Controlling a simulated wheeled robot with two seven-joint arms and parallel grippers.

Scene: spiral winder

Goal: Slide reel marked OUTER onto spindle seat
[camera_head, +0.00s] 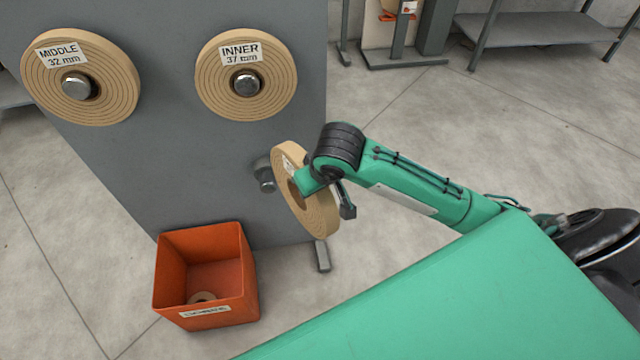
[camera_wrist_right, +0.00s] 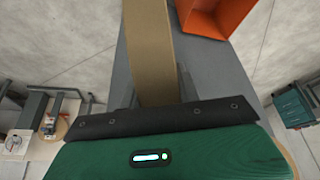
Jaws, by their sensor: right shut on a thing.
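A tan reel (camera_head: 318,207) is held on edge by my right gripper (camera_head: 308,182); its label is turned too far to read. It also fills the upper middle of the right wrist view (camera_wrist_right: 152,50). A bare metal spindle seat (camera_head: 265,178) sticks out of the grey panel just left of the held reel. From this angle I cannot tell whether the reel touches the spindle. The fingertips are mostly hidden by the wrist and reel. My left gripper is not in view.
The grey panel (camera_head: 170,150) carries reels labelled MIDDLE 32 mm (camera_head: 115,88) and INNER 37 mm (camera_head: 275,85) on their spindles. An orange bin (camera_head: 205,245) with a small ring inside stands on the floor below. A grey shelf (camera_head: 530,28) stands at the back right.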

